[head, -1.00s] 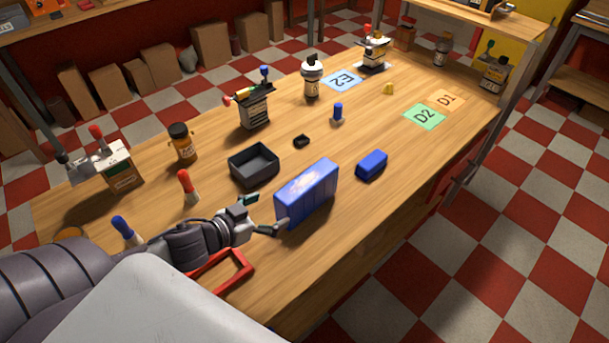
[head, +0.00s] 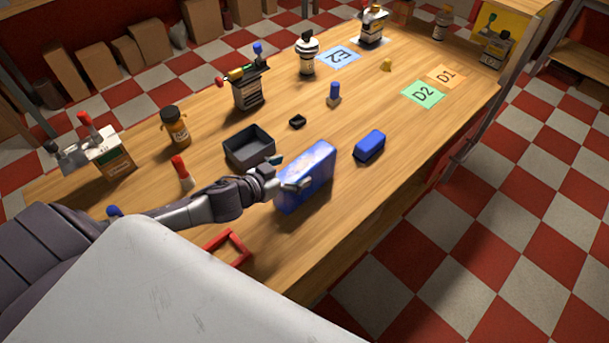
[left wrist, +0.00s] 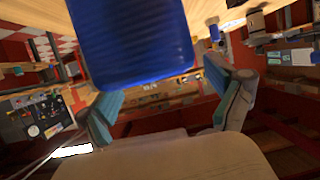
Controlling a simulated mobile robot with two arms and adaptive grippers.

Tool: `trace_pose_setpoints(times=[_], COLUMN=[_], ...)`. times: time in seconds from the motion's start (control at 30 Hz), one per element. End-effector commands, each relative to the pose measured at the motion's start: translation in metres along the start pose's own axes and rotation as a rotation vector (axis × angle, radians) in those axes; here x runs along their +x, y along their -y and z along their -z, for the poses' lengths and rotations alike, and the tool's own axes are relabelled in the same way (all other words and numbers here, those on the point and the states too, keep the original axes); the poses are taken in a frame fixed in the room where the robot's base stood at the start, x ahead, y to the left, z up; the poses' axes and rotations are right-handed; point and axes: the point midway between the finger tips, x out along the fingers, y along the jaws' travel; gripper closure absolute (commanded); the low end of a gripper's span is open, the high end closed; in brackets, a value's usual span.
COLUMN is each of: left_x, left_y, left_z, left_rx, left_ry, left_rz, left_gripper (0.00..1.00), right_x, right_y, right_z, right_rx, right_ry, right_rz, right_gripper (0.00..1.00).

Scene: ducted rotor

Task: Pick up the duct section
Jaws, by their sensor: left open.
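A large blue block (head: 308,180) with a pale patch on its top stands upright on the wooden table. I take it for the duct section, though no label shows this. My left gripper (head: 287,173) is open at the block's near left end, its fingers at about the height of the top. In the left wrist view the blue block (left wrist: 132,40) fills the upper middle, ahead of and partly between the spread fingers of the left gripper (left wrist: 163,86). I cannot tell whether they touch it. My right gripper is not in view.
A dark open tray (head: 249,150) is just behind the gripper. A smaller blue block (head: 369,146) lies to the right. A red frame (head: 228,248) lies near the front edge. A red-capped marker (head: 182,173) stands left. The table right of the blocks is clear.

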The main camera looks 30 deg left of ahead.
Motion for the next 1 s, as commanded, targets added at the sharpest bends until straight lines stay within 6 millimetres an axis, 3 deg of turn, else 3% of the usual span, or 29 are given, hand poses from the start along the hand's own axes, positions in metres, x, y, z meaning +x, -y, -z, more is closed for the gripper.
trace_pose_setpoints(times=[0.17,0.3,0.63,1.0], left_x=[0.023,0.042,0.048,0.048], left_y=[-0.001,-0.001,-0.002,-0.001], left_z=[0.011,0.009,0.007,0.007], left_rx=[0.001,0.001,0.000,0.001], left_ry=[-0.005,-0.002,-0.001,-0.001], left_rz=[0.001,0.002,0.000,0.001], left_gripper=[0.07,0.07,0.09,0.71], right_x=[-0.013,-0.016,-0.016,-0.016], right_y=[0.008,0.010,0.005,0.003], right_z=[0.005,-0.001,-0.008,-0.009], right_rx=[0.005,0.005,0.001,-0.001], right_ry=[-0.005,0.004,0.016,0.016], right_rz=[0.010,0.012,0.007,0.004], right_gripper=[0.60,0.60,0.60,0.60])
